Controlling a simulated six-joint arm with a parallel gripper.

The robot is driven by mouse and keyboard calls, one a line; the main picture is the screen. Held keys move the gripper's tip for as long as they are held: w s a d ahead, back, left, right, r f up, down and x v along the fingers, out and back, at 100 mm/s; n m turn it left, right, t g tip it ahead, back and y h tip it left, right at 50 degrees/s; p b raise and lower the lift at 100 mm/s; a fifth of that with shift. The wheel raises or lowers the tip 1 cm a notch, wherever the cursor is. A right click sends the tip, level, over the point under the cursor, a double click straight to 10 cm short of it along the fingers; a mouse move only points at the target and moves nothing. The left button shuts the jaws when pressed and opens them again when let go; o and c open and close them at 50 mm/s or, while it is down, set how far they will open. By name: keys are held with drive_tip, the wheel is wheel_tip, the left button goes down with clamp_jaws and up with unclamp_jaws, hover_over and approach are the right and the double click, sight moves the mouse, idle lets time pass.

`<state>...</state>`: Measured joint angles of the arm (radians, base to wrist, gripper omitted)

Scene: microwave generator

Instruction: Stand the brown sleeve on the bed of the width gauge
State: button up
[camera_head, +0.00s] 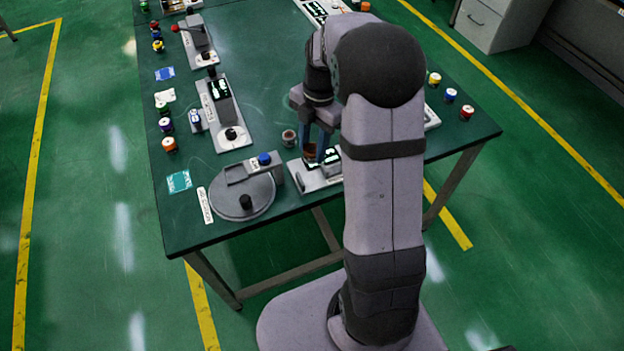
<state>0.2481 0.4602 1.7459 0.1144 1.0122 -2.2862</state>
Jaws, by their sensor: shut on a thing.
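My gripper (317,148) points down near the front edge of the green table, partly hidden by my own arm. It is shut on the brown sleeve (310,152), which shows between and below the bluish fingers. Below it lies a light grey device with a flat bed (308,178) and a block, which looks like the width gauge. The sleeve appears over or at the bed's back part. I cannot tell whether it touches the bed. The right part of the device is hidden by my arm.
A small grey-brown cylinder (289,138) stands just left of my gripper. A round grey plate device (243,196) with a blue knob is to the left. The table's middle back is clear.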

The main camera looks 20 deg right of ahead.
sight(311, 181)
drive_tip(key=shift+n, duration=0.4)
drive_tip(key=shift+f+p, duration=1.2)
drive_tip(key=shift+f, duration=3.8)
drive_tip(key=shift+f, duration=0.15)
drive_tip(key=o, duration=1.2)
